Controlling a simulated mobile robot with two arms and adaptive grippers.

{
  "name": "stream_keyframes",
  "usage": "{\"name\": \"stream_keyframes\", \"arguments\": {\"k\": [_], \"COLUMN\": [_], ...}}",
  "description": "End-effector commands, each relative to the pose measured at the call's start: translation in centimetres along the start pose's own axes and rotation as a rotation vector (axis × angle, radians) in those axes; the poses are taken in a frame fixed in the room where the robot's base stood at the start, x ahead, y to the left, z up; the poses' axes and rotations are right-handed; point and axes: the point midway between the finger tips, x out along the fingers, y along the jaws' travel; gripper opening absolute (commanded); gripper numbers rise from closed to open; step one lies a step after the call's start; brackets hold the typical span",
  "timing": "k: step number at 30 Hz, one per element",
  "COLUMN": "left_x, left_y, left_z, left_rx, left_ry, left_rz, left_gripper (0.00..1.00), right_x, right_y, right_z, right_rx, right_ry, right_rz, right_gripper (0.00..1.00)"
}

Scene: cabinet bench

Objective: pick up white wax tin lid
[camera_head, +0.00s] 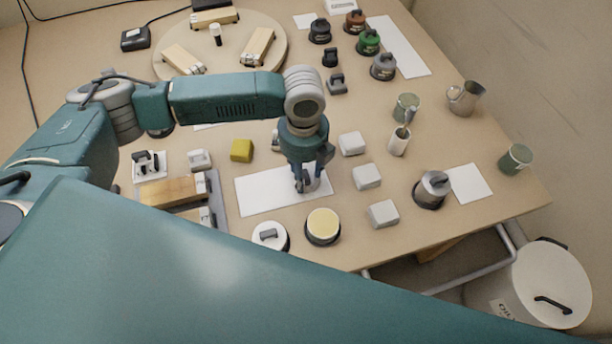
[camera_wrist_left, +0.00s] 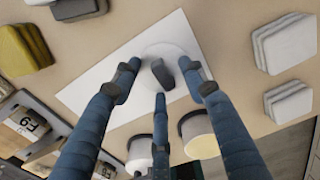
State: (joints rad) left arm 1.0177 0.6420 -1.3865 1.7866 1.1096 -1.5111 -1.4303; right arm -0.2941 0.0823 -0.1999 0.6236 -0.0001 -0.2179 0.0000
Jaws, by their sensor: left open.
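A round white lid (camera_wrist_left: 176,50) with a dark grey knob (camera_wrist_left: 162,73) lies flat on a white sheet (camera_head: 262,193). My left gripper (camera_head: 308,185) points down over the right part of this sheet and mostly hides the lid in the head view. In the left wrist view its three fingers are spread around the knob, open and holding nothing. I cannot tell whether the fingertips touch the lid. An open tin of pale yellow wax (camera_head: 323,223) stands just in front of the sheet. Beside it is a tin with a white, dark-knobbed lid (camera_head: 269,236). My right gripper is out of view.
Several pale grey blocks (camera_head: 367,176) stand right of the sheet. A yellow-green block (camera_head: 242,150) is behind it, and a tray with wooden pieces (camera_head: 218,197) is to its left.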

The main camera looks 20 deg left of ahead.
Motion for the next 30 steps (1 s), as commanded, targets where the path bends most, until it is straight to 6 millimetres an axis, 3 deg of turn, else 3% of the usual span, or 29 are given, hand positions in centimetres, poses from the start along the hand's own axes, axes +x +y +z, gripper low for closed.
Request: {"name": "stream_keyframes", "arguments": {"k": [4, 10, 23, 30], "left_x": [0.0, 0.0, -0.3, -2.9], "left_y": [0.0, 0.0, 0.0, -0.1], "left_z": [0.0, 0.0, 0.0, 0.1], "left_rx": [0.000, 0.000, 0.000, 0.001], "left_ry": [0.000, 0.000, 0.000, -0.002], "left_rz": [0.000, 0.000, -0.001, -0.004], "left_gripper": [0.43, 0.06, 0.05, 0.05], "right_x": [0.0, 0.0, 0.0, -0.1], "right_y": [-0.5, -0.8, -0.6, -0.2], "right_z": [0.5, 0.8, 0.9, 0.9], "right_rx": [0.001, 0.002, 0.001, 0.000], "right_ry": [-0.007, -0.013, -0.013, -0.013], "right_rz": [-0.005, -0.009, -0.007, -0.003], "right_gripper": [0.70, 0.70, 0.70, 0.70]}}
